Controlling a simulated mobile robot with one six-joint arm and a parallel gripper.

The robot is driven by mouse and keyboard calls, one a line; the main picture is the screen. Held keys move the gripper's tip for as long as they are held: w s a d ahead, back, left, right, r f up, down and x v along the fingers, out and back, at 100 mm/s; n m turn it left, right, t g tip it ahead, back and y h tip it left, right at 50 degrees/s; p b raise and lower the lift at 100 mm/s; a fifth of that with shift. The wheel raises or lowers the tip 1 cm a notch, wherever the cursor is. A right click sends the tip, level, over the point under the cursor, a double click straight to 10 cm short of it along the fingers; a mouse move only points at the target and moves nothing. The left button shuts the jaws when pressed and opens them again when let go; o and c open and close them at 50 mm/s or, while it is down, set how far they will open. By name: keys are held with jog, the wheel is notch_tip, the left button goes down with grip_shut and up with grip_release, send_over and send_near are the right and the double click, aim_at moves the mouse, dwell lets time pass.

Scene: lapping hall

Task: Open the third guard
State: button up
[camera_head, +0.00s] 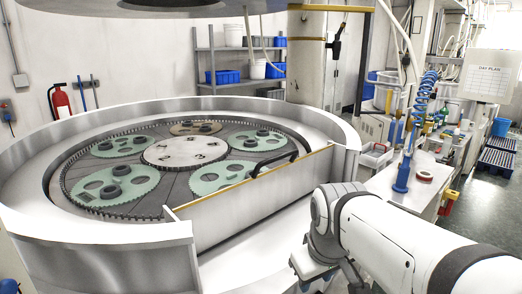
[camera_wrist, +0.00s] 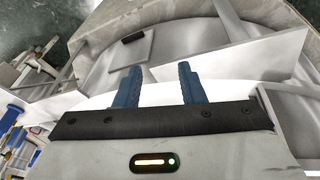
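A light guard panel (camera_head: 250,205) with a tan top edge stands upright along the near side of the round lapping machine (camera_head: 100,238). A black bar handle (camera_head: 275,162) shows just behind its top edge, towards its right end. I see no number on the panel, so I cannot tell whether it is the third guard. My white arm comes in from the lower right in the head view, in front of the machine, with the fingers hidden there. In the wrist view my gripper (camera_wrist: 158,88) has its two blue fingers apart, with nothing between them.
A white bench (camera_head: 405,190) with a blue coiled hose (camera_head: 405,155) stands at the right. The wrist view shows a small black block (camera_wrist: 133,36) on a grey plate.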

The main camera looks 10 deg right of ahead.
jog(key=w+a+r+n+h+p, duration=0.1)
jog(key=w+r+n, duration=0.55)
jog(key=w, duration=0.25)
jog(key=w+r+n+p, duration=0.1)
jog(key=w+r+n, duration=0.4)
jog(key=w+r, duration=0.3)
jog(key=n+h+p, duration=0.1)
jog(key=n, duration=0.9)
send_near(279, 156)
jog(key=f, duration=0.1)
jog(key=shift+t, duration=0.4)
jog(key=p+x, duration=0.1)
jog(key=x, duration=0.6)
jog(key=shift+d+f, duration=0.1)
jog(key=shift+d, duration=0.05)
jog(key=shift+c, duration=0.3)
grip_shut()
